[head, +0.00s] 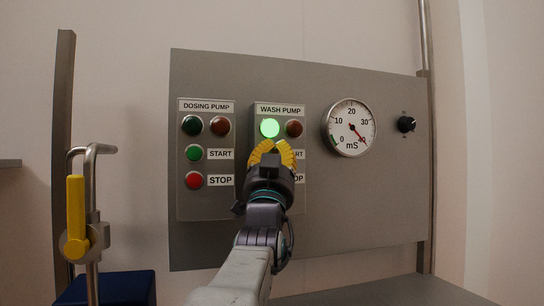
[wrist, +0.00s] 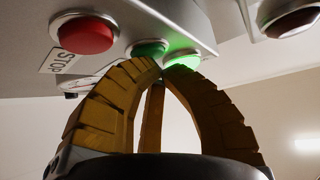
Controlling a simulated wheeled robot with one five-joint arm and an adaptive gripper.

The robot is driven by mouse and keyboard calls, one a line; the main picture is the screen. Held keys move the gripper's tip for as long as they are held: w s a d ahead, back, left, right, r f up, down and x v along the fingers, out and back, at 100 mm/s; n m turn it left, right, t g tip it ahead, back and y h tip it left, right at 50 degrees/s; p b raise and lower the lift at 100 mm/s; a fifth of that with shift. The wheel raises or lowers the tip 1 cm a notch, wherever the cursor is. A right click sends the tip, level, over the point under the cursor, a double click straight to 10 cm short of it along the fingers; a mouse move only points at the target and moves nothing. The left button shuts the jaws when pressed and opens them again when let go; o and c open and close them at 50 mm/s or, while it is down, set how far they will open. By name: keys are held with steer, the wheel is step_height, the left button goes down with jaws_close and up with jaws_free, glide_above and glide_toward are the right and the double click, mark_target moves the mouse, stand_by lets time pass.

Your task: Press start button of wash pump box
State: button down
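The wash pump box (head: 298,206) is the right one of two grey boxes on the panel. Its green lamp (head: 270,128) is lit bright; the red lamp (head: 294,128) beside it is dark. My gripper (head: 272,150) is in front of the box just below the lamps, hiding its start and stop buttons in the head view. In the wrist view its yellow ribbed fingers (wrist: 162,74) meet at the tips with nothing between them. A green button (wrist: 150,48) is close to the tips, with a red stop button (wrist: 85,35) at left. I cannot tell whether the tips touch the green button.
The dosing pump box (head: 208,211) stands left of the wash pump box, with its lamps dark. A round gauge (head: 350,114) and a black knob (head: 406,124) are to the right. A yellow-handled valve (head: 76,217) on a pipe stands at far left. The lower right panel is clear.

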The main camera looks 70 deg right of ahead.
steer(key=shift+s+a+f+b, duration=0.1)
steer(key=shift+b, duration=0.3)
steer(key=shift+s+a+b, duration=0.25)
steer(key=shift+a+b, duration=0.3)
steer(key=shift+b, duration=0.2)
stand_by(1.0)
